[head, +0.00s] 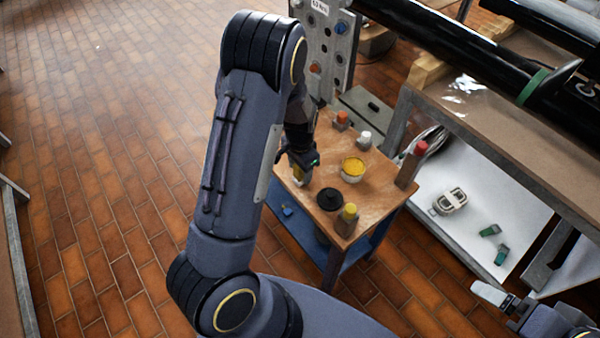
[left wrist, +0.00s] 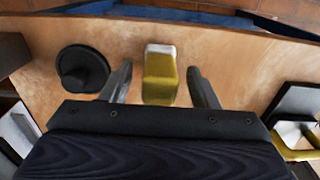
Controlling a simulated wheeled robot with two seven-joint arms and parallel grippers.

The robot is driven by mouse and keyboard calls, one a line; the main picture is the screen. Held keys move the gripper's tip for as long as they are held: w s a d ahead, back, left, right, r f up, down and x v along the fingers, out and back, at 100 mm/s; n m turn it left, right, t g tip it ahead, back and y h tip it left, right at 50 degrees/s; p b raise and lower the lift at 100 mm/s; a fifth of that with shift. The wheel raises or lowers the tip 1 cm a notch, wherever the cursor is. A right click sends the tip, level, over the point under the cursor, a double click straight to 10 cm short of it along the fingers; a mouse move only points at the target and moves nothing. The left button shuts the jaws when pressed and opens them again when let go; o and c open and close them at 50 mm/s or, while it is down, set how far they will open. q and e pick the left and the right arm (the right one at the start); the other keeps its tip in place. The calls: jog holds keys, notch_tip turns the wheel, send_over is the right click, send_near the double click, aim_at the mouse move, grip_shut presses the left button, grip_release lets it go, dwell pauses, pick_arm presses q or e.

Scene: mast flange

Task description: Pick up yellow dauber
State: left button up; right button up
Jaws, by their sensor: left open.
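The yellow dauber (left wrist: 160,75), a yellow block with a whitish end, is on the wooden table top and shows between the two fingers of my left gripper (left wrist: 161,85) in the left wrist view. The fingers are apart, with a gap on each side of it. In the head view my left gripper (head: 301,163) is low over the table's left side, and part of the dauber (head: 298,178) shows below it. My right gripper (head: 497,298) is partly in view at the lower right, away from the table; its opening is unclear.
A workbench (head: 520,145) with black pipes stands at right.

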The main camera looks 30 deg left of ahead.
pick_arm(q)
jog(key=shift+f, duration=0.6)
jog(key=c, duration=1.1)
jog(key=shift+o, duration=0.2)
jog(key=shift+r, duration=0.15)
